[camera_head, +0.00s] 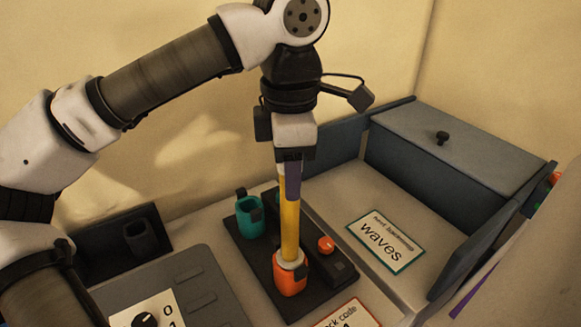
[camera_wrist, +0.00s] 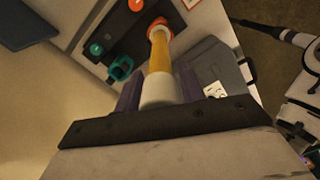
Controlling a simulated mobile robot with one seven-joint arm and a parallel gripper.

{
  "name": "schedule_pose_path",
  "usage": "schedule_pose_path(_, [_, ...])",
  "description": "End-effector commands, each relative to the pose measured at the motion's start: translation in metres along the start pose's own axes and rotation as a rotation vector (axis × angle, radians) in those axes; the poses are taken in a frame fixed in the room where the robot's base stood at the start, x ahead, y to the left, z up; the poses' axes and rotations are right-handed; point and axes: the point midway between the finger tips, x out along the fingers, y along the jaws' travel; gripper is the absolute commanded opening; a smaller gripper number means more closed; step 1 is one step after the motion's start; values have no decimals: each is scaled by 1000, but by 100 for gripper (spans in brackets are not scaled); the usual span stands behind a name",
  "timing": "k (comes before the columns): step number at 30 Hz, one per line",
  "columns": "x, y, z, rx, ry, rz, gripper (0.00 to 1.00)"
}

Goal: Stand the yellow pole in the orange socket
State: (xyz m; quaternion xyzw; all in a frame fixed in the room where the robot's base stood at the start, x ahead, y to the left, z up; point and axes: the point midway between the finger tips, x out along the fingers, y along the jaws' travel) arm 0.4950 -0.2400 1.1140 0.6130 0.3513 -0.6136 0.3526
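The yellow pole (camera_head: 290,225) stands about upright in the head view, with its lower end at the mouth of the orange socket (camera_head: 290,280). A pale band shows at that end; how deep it sits inside is hidden. My gripper (camera_head: 291,182) is above the socket, its purple fingers around the top of the pole. In the wrist view the pole (camera_wrist: 160,58) runs from between my gripper's fingers (camera_wrist: 160,88) to the orange socket (camera_wrist: 161,27). Its white near end sits between both fingers, which appear closed on it.
A teal socket (camera_head: 250,217) stands left of the orange one on the same dark base (camera_head: 262,262). An orange knob (camera_head: 326,244) is just right of the pole. A "waves" sign (camera_head: 385,240) and a grey lidded box (camera_head: 450,150) lie right; a grey panel (camera_head: 195,285) lies left.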

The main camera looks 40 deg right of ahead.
Motion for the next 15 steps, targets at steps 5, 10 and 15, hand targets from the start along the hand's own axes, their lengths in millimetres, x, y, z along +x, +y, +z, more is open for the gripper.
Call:
schedule_pose_path(5, [0,0,0,0,0,0,57])
schedule_pose_path(10, [0,0,0,0,0,0,57])
schedule_pose_path(15, [-7,0,0,-1,1,0,57])
